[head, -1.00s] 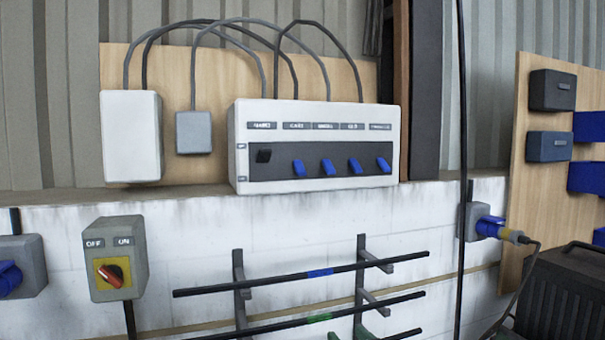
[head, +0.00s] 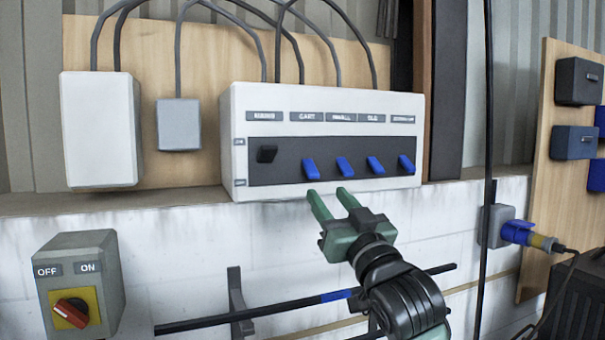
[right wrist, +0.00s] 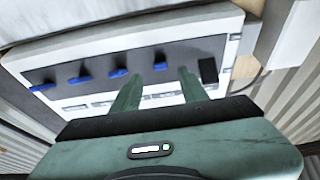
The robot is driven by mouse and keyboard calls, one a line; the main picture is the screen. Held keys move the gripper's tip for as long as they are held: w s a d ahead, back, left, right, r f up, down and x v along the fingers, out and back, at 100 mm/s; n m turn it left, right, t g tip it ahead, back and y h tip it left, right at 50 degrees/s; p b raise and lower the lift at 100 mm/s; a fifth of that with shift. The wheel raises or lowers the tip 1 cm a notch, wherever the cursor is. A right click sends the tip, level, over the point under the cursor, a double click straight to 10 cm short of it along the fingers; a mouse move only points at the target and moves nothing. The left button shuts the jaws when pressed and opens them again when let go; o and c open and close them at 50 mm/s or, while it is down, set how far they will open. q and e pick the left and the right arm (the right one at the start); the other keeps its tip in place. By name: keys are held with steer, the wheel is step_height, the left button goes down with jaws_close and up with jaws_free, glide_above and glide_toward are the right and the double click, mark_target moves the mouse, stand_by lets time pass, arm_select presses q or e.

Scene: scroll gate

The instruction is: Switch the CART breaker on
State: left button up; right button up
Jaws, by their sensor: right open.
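The white breaker panel (head: 235,110) stands on a ledge and shows in the head view with a dark strip of levers. The CART breaker (head: 311,170) is the leftmost blue lever, under the second label. It sits low, like the other blue levers, while the black lever (head: 267,154) at the far left sits higher. My right gripper (head: 328,196) is open and empty, its fingertips just below the CART lever in the picture. In the right wrist view the CART lever (right wrist: 161,67) appears between the two fingertips; contact cannot be told. My left gripper is not in view.
Other blue levers (head: 345,166) stand close to the right of CART. A rotary OFF/ON switch box (head: 75,290) is at lower left. A rack with a dark rod (head: 205,322) lies below the panel. A vertical black cable (head: 488,100) hangs to the right.

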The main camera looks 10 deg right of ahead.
mark_target(314, 172)
steer(key=p+x, duration=0.2)
steer(key=x, duration=0.1)
steer(key=r+p+x, duration=0.1)
steer(key=p+x, duration=0.1)
steer(key=x, duration=0.2)
steer(key=shift+a, duration=0.1)
steer(key=shift+w, duration=0.35)
steer(key=shift+s, duration=0.2)
jaws_close()
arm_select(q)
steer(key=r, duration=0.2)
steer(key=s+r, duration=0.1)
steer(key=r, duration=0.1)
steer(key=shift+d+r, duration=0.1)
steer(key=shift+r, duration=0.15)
arm_select(e)
steer(key=shift+r, duration=0.1)
